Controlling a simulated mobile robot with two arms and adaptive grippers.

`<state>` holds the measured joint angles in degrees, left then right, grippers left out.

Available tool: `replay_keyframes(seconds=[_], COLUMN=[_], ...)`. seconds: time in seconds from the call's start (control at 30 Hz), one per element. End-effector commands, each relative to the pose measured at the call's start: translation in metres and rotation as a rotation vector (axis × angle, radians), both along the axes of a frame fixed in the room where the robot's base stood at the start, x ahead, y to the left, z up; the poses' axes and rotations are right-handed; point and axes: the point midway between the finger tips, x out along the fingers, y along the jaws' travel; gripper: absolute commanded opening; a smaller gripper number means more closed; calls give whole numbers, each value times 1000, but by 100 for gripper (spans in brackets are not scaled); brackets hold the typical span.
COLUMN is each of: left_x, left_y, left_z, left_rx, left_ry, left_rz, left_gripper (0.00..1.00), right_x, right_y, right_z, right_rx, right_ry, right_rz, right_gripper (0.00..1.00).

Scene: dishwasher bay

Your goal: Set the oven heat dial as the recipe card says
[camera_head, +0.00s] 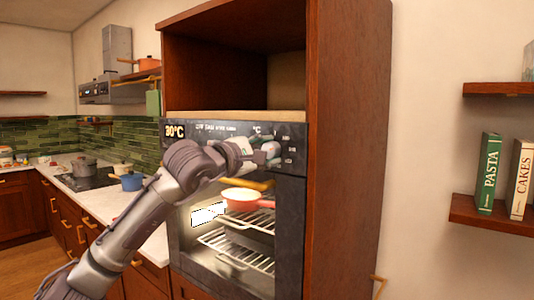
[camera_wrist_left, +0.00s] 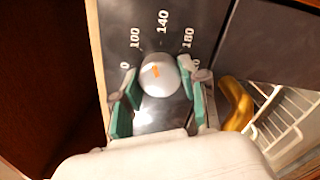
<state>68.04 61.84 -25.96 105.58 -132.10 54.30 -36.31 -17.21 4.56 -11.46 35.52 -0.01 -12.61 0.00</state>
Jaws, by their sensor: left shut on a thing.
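The heat dial (camera_wrist_left: 160,76) is a round white knob with an orange mark, on the oven's dark panel. In the left wrist view, 100, 140 and 180 are printed around it; other numbers are partly hidden. The mark sits on its upper part; its exact setting is unclear. My left gripper (camera_wrist_left: 160,98) is shut on the dial, a green-padded finger on each side. In the head view, my left gripper (camera_head: 266,152) is at the panel of the oven (camera_head: 290,215). The display (camera_head: 174,131) reads 30°C. I cannot make out a recipe card. My right gripper is out of view.
The oven's gold handle (camera_wrist_left: 236,103) is close to the right finger. Behind the glass are wire racks (camera_head: 240,250) and a pan (camera_head: 242,199). A wooden cabinet side (camera_head: 347,150) stands right of the oven. A counter (camera_head: 125,200) with pots is at left.

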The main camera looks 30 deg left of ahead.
Motion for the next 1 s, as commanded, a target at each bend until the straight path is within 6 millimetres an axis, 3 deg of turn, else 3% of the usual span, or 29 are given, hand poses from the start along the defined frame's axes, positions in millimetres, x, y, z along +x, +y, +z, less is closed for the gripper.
replay_keyframes(seconds=[0.43, 1.0], left_x=[0, 0], left_y=[-1, -1], left_z=[0, -1], left_rx=[272, 330], left_ry=[-21, -24], left_rz=[-1, -2], left_gripper=[8, 8], right_x=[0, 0], right_y=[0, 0], right_z=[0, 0], right_rx=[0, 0], right_ry=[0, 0], right_rz=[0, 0], right_gripper=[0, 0])
